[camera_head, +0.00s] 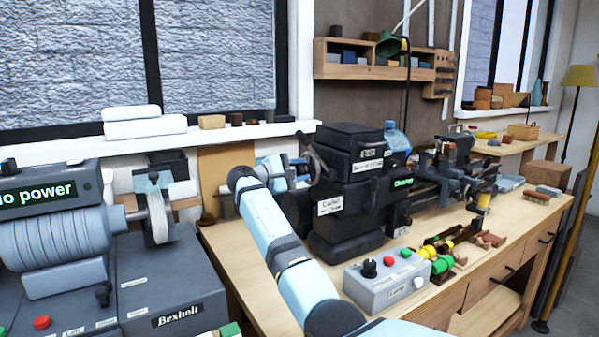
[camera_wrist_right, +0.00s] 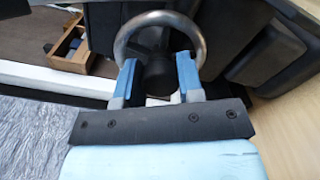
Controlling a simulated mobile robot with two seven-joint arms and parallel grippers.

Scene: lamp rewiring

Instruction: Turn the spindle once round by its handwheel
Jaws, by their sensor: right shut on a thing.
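The handwheel is a grey metal ring (camera_wrist_right: 160,17) on the left end of the dark lathe headstock (camera_head: 350,185). In the wrist view its rim arches over my fingers, and a dark round part (camera_wrist_right: 155,75) sits between them. My right gripper (camera_head: 302,170) reaches this end of the machine from the front left. In the wrist view, its two blue fingers (camera_wrist_right: 158,85) are closed on the handwheel. The exact contact is partly hidden. The spindle itself is hidden inside the headstock. My left gripper is not in view.
A grey control box (camera_head: 385,283) with knobs and buttons stands in front of the headstock. Coloured spools and small parts (camera_head: 440,255) lie on the wooden bench (camera_head: 470,232).

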